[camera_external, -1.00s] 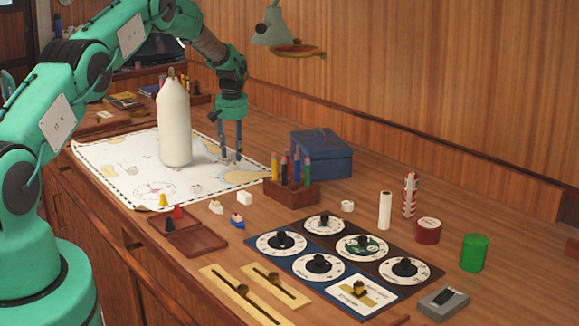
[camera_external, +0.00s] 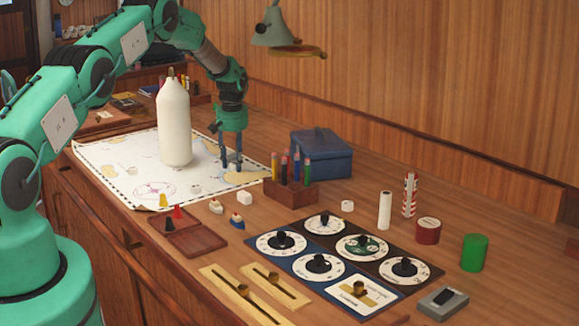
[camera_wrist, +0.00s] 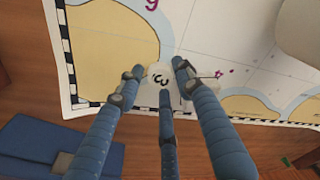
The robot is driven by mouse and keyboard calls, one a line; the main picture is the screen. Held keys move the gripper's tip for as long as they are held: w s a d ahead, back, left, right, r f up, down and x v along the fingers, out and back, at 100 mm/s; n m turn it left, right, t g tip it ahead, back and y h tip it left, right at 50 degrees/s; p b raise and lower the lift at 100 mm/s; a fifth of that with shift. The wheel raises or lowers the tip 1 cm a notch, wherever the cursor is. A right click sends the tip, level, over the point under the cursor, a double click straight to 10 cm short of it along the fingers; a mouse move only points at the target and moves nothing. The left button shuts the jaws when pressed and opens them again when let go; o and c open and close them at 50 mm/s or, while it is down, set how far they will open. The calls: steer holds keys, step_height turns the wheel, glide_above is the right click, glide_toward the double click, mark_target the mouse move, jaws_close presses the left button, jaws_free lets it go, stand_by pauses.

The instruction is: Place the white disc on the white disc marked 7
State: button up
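My gripper (camera_external: 231,163) points down at the right edge of the white chart, its blue fingers apart. In the wrist view my gripper (camera_wrist: 156,76) has its fingertips around a white disc marked 3 (camera_wrist: 158,71), which lies on the chart. I cannot tell whether they touch it. Another white piece (camera_wrist: 186,83) shows beside it, partly behind a finger. In the external view small white pieces (camera_external: 195,188) lie on the chart, and another (camera_external: 347,206) is on the desk. I cannot read a 7 on any of them.
A tall white bottle (camera_external: 174,122) stands on the chart (camera_external: 115,160), left of my gripper. A blue box (camera_external: 321,153) and a wooden pencil holder (camera_external: 291,190) stand to the right. Dial panels (camera_external: 340,232) lie nearer the front.

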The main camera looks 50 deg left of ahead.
mark_target(234, 163)
steer(key=c, duration=0.9)
steer(key=shift+o, duration=0.2)
steer(key=shift+r, duration=0.7)
step_height(234, 163, up, 2)
steer(key=shift+r+b, duration=0.1)
steer(key=shift+b, duration=0.3)
steer(key=s+d, duration=0.3)
steer(key=s, duration=0.1)
steer(key=s+d+r+b, duration=0.1)
steer(key=s+d, duration=0.2)
steer(key=s, duration=0.2)
steer(key=s+d, duration=0.3)
steer(key=s, duration=0.1)
steer(key=shift+s+r+b, duration=0.15)
steer(key=shift+r+b, duration=0.05)
steer(key=shift+b, duration=0.1)
